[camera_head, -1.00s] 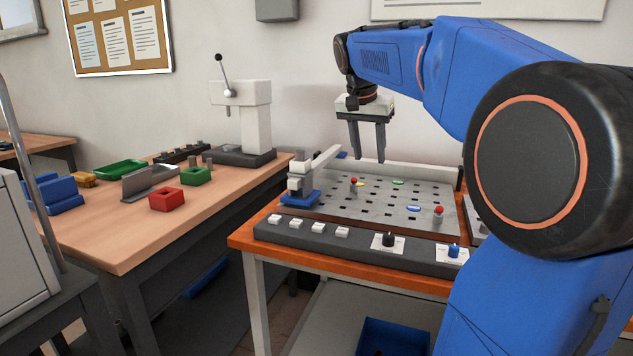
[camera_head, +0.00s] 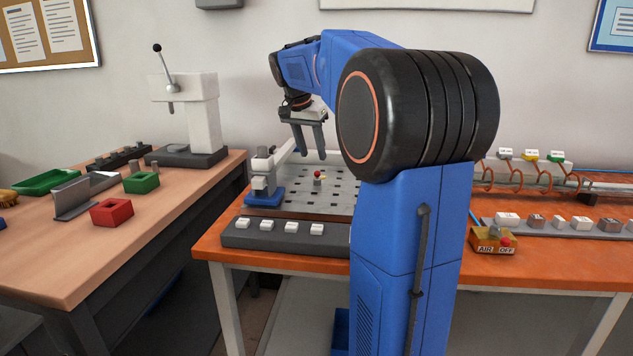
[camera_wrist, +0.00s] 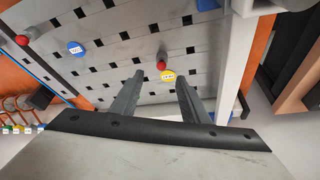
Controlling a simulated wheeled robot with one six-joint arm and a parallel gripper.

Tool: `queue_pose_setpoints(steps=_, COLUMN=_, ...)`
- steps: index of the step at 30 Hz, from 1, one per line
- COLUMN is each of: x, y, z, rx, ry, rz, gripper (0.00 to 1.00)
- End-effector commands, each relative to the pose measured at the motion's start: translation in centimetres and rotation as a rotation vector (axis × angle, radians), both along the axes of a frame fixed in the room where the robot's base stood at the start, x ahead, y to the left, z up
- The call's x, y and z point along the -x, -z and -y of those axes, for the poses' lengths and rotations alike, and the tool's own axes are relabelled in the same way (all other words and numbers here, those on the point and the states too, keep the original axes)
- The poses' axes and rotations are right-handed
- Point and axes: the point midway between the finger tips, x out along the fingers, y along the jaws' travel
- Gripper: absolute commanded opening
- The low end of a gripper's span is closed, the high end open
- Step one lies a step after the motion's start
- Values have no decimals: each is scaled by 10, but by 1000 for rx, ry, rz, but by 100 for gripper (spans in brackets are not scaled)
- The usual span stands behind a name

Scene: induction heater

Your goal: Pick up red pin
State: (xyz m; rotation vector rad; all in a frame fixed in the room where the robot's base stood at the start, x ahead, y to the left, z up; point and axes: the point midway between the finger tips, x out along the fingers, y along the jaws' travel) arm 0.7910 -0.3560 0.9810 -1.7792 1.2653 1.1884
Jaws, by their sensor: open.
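A red-topped pin (camera_head: 317,177) stands upright on the grey slotted plate (camera_head: 295,206) in the head view. It also shows in the wrist view (camera_wrist: 161,64), just beyond and between my fingertips, next to a yellow disc (camera_wrist: 167,76). A second red-topped pin (camera_wrist: 22,41) shows at the upper left of the wrist view, near a blue disc (camera_wrist: 75,48); my arm hides that part of the plate in the head view. My gripper (camera_head: 313,156) is open and empty, pointing down above the plate, apart from the pins. It also shows in the wrist view (camera_wrist: 160,82).
A blue-based clamp (camera_head: 264,185) stands at the plate's left edge. A grey strip with white buttons (camera_head: 281,235) runs along the front. A second bench holds a white press (camera_head: 195,115) and red (camera_head: 112,212) and green (camera_head: 141,182) blocks. An AIR OFF box (camera_head: 492,240) is at right.

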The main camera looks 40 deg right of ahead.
Motion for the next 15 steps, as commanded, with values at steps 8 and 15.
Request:
queue_pose_setpoints(steps=8, x=-4, y=31, z=12, rx=-1, ry=-1, rz=-2, gripper=41)
queue_pose_setpoints(steps=15, x=-6, y=42, z=14, rx=-1, ry=-1, rz=-2, gripper=41)
